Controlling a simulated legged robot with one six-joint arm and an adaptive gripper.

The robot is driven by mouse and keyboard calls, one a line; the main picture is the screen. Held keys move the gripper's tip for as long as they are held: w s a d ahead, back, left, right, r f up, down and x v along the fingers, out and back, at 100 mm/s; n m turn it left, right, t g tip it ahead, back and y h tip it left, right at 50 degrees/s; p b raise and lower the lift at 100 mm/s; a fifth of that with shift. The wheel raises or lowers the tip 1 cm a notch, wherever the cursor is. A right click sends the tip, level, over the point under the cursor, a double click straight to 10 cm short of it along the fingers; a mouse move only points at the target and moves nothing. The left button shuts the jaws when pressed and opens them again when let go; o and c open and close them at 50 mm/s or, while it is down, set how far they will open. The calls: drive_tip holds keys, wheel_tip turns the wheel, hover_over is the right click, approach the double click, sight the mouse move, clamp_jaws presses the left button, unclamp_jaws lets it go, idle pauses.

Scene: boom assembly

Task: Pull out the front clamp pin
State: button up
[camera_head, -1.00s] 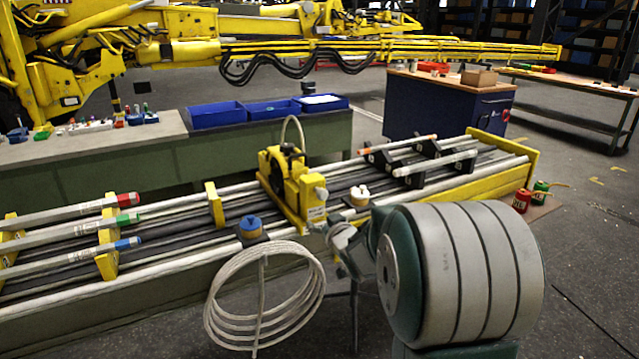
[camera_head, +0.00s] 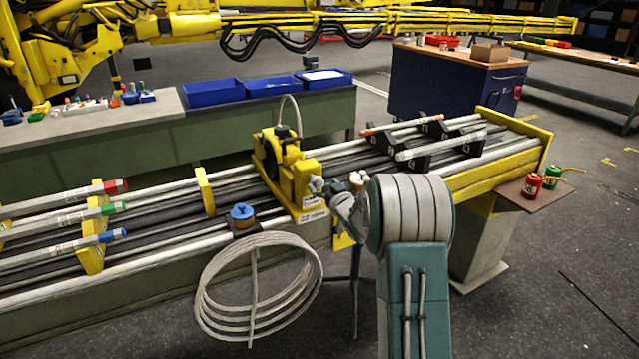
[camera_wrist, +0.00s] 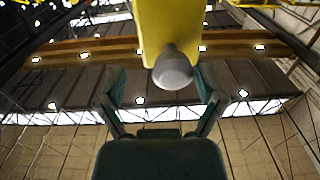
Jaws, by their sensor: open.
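A yellow clamp (camera_head: 287,170) stands on the long boom rails. A light grey rounded pin knob (camera_head: 316,184) sticks out of its near right side. In the wrist view a grey knob (camera_wrist: 172,68), apparently this pin, hangs from a yellow plate (camera_wrist: 170,22). My gripper (camera_wrist: 162,80) is open, with one dark green finger on each side of the knob. Gaps show beside it, so it does not look gripped. In the head view my gripper (camera_head: 338,200) is close to the pin, partly hidden by my arm, and its fingers are hard to make out.
A coiled pale hose (camera_head: 258,290) hangs at the front of the rails. A blue-topped fitting (camera_head: 243,216) sits left of the clamp. Red and green cans (camera_head: 532,186) stand on a shelf at the right end. Open floor (camera_head: 540,310) lies at front right.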

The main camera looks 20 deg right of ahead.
drive_tip(key=shift+w, duration=0.55)
drive_tip(key=shift+w+a, duration=0.1)
drive_tip(key=shift+w, duration=0.15)
drive_tip(key=shift+w+a+r, duration=0.1)
drive_tip(key=shift+a+r, duration=0.1)
drive_tip(key=shift+a, duration=0.7)
drive_tip(key=shift+d, duration=0.45)
clamp_jaws()
drive_tip(key=shift+d+f, duration=0.1)
